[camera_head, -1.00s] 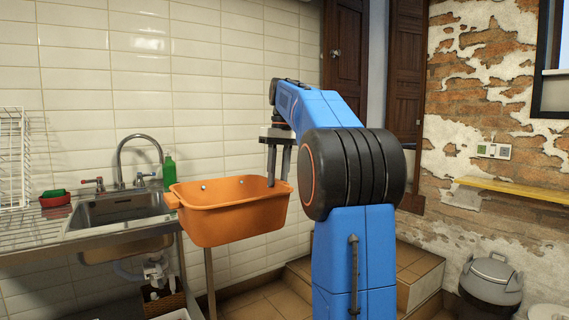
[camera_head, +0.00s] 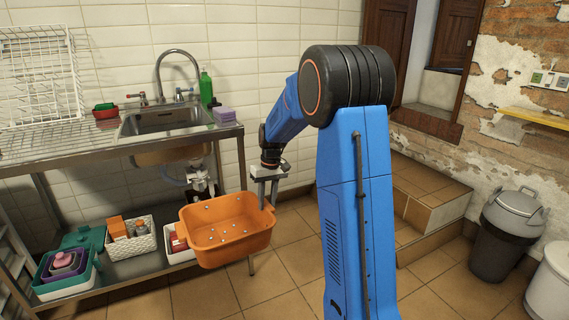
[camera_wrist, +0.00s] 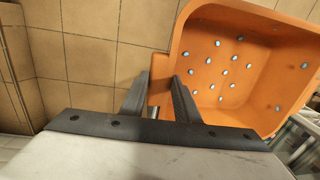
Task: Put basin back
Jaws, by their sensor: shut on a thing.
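The basin (camera_head: 230,247) is orange, with small pale dots inside its floor. In the head view it hangs in the air in front of the steel sink unit's lower shelf, tilted so its inside shows. My gripper (camera_head: 265,199) is shut on the basin's right-hand end. In the wrist view the basin (camera_wrist: 245,75) fills the upper right, and my gripper's fingers (camera_wrist: 160,88) close on its orange rim or handle. The basin looks empty apart from the dots.
The sink unit's lower shelf (camera_head: 140,268) holds a white basket (camera_head: 131,244), a stack of coloured tubs (camera_head: 65,265) and a white box partly hidden behind the basin. Above are the sink (camera_head: 165,119) and a dish rack (camera_head: 40,75). A grey bin (camera_head: 508,235) stands right. Tiled floor in front is clear.

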